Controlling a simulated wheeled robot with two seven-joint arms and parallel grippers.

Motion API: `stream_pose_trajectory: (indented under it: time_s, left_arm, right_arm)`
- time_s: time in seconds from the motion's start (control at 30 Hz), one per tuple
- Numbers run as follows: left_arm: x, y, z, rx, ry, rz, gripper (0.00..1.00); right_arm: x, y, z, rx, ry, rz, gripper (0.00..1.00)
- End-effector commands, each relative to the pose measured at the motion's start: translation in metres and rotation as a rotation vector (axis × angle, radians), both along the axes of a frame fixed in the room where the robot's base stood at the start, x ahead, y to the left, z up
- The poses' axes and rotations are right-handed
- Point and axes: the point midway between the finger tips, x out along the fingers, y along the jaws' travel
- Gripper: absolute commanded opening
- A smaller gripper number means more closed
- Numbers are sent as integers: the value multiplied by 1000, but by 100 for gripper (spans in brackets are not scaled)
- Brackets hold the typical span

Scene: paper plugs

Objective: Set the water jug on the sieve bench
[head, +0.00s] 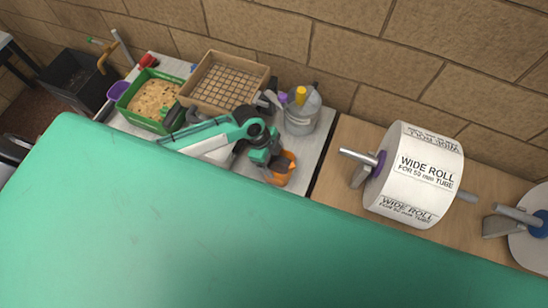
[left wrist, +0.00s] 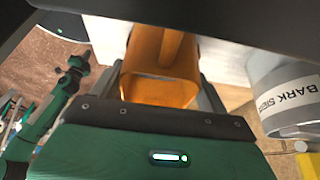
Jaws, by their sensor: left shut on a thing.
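The orange water jug (head: 287,172) is at the front of the pale sieve bench (head: 311,153), near its right end. My left gripper (head: 272,158) is shut on the jug. In the left wrist view the orange jug (left wrist: 160,72) fills the space between the two grey fingers. The gripper hides part of the jug, and I cannot tell whether its base touches the bench. My right gripper is not in view.
A grey container (head: 302,116) with yellow and purple parts stands behind the jug. A square sieve (head: 226,82) and a green box (head: 152,100) of tan material are to the left. A wide paper roll (head: 418,175) is on the wooden bench to the right.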

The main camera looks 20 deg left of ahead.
Motion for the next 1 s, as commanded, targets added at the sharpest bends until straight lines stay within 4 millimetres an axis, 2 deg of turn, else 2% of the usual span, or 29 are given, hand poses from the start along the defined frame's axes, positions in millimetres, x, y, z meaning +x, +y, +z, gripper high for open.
stream_pose_trajectory:
  time_s: [0.17, 0.2, 0.27, 0.3, 0.67, 0.77, 1.0]
  left_arm:
    - [0, 0, -4, 0, 0, 0, 39]
    - [0, 0, -3, 0, 0, 0, 85]
    - [0, 0, -3, 0, 0, 0, 96]
    - [0, 0, -3, 0, 0, 0, 99]
    - [1, 2, 4, 0, -1, -1, 99]
    - [1, 8, 17, 1, -3, -1, 99]
    - [2, 28, 65, 1, -4, -1, 99]
  right_arm:
    - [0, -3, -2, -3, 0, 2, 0]
    - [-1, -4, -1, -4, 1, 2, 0]
    - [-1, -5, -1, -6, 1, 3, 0]
    - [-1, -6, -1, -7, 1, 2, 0]
    - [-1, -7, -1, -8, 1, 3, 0]
    - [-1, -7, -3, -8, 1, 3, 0]
    - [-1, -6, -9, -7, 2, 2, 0]
